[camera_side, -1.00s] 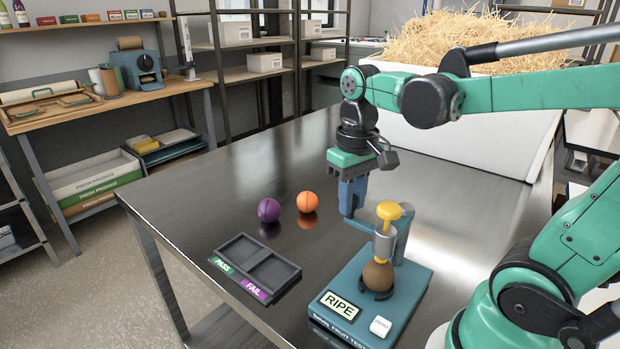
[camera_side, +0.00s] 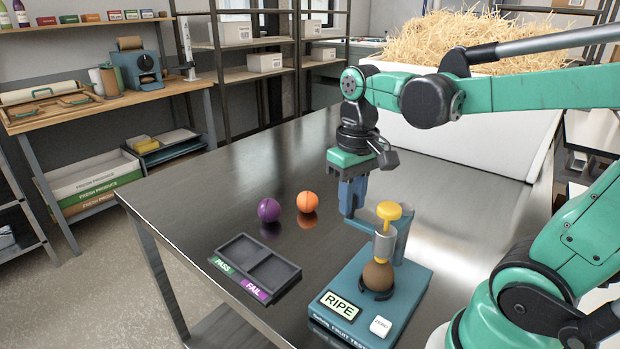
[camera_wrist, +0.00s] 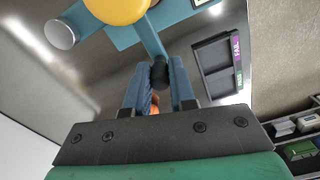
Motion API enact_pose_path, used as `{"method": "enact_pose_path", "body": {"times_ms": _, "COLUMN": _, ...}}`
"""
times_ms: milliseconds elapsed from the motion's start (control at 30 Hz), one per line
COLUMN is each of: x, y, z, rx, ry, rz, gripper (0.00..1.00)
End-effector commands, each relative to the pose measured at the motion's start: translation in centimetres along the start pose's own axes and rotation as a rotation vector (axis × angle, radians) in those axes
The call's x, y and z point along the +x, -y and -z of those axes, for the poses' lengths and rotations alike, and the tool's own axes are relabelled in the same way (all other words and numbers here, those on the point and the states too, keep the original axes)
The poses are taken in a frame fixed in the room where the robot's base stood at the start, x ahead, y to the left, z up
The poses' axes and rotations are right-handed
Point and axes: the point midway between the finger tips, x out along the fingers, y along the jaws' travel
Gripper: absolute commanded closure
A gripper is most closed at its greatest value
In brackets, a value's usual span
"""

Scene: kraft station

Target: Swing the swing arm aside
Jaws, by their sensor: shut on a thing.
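The blue fruit tester (camera_side: 345,305) stands on the table with a lit "RIPE" display (camera_side: 341,305). A brown fruit (camera_side: 378,274) sits in its dark cup, under the yellow-topped plunger (camera_side: 389,211) in its grey sleeve. The blue swing arm (camera_side: 402,235) carries this plunger over the fruit. My gripper (camera_side: 349,212) is low, left of the plunger. In the wrist view its blue fingers (camera_wrist: 159,75) are shut on the dark knob (camera_wrist: 159,72) at the end of the swing arm, and the yellow plunger top is above it.
A purple fruit (camera_side: 269,210) and an orange fruit (camera_side: 307,202) lie left of my gripper. A dark PASS/FAIL tray (camera_side: 243,278) lies at the front left. A white bin of straw (camera_side: 470,130) stands behind. The table's far left is clear.

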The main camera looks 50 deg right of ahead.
Motion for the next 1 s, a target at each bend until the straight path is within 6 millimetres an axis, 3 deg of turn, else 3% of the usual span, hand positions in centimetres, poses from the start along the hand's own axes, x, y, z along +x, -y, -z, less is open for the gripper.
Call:
{"method": "enact_pose_path", "body": {"times_ms": 533, "x": -0.1, "y": -0.4, "z": 0.6, "rx": 0.072, "ry": 0.001, "rz": 0.0, "gripper": 1.0}}
{"method": "enact_pose_path", "body": {"times_ms": 1000, "x": -0.1, "y": -2.8, "z": 3.0, "rx": 0.462, "ry": 0.0, "rz": 0.0, "gripper": 1.0}}
